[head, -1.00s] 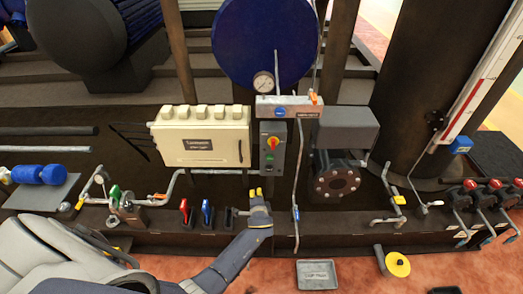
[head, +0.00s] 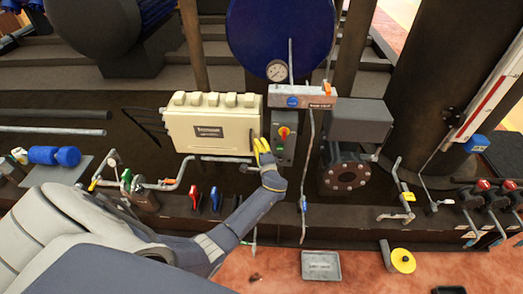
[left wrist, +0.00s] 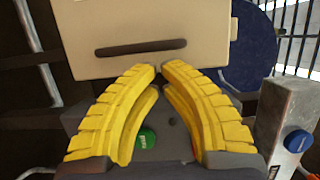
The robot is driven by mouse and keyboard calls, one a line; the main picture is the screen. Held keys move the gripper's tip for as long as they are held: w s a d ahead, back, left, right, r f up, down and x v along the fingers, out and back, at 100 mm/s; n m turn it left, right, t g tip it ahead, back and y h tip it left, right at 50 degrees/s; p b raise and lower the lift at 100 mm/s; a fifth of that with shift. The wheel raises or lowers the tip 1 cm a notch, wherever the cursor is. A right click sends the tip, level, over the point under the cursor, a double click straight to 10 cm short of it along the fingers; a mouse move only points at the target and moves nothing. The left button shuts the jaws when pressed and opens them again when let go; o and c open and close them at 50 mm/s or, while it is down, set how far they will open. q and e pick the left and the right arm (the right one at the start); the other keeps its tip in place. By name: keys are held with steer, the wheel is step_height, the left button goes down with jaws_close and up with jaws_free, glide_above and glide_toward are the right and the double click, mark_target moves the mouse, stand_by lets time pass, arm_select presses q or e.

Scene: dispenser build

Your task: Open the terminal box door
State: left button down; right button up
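The terminal box (head: 212,122) is a cream box with a dark label and several knobs along its top. Its door looks closed, with a dark handle at the right of its front. In the left wrist view the cream door face (left wrist: 115,20) fills the top, with the dark handle bar (left wrist: 140,48) across it. My left gripper (head: 262,145) is at the lower right of the box, close to the handle. Its yellow fingers (left wrist: 159,68) curve together with tips almost meeting, just short of the handle, holding nothing. Whether they touch the door cannot be told. My right gripper is out of view.
A grey switch panel (head: 284,142) with a red and yellow knob stands right of the box, close to my fingers. A grey junction with a gauge (head: 277,71) is above it. Red and blue levers (head: 204,199) stand below the box. A grey tray (head: 321,265) lies on the floor.

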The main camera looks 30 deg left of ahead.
mark_target(256, 135)
arm_select(q)
steer(key=shift+x, duration=1.65)
